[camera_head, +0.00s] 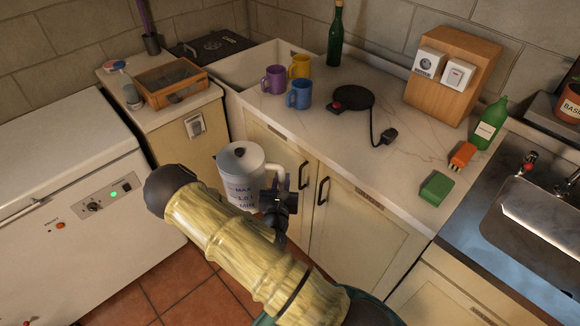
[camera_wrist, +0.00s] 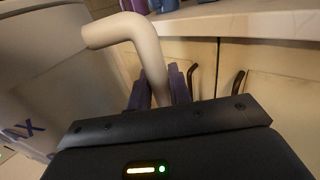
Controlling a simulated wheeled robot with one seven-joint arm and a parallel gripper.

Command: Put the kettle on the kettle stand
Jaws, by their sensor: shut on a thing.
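The kettle (camera_head: 240,172) is white and grey with level marks on its side. It is held in the air in front of the counter's cupboard doors, below the counter top, and looks about upright. My gripper (camera_head: 276,199) is shut on its handle, at the right side of the kettle. In the wrist view the pale curved handle (camera_wrist: 150,55) runs down between my fingers (camera_wrist: 160,92). The kettle stand (camera_head: 351,98) is a round black base with a red switch. It lies on the counter, and its cord ends in a black plug (camera_head: 389,136).
Purple (camera_head: 273,80), yellow (camera_head: 300,66) and blue (camera_head: 299,94) mugs stand left of the stand. A dark bottle (camera_head: 335,40) is behind it. Green and orange items lie near the sink (camera_head: 540,215).

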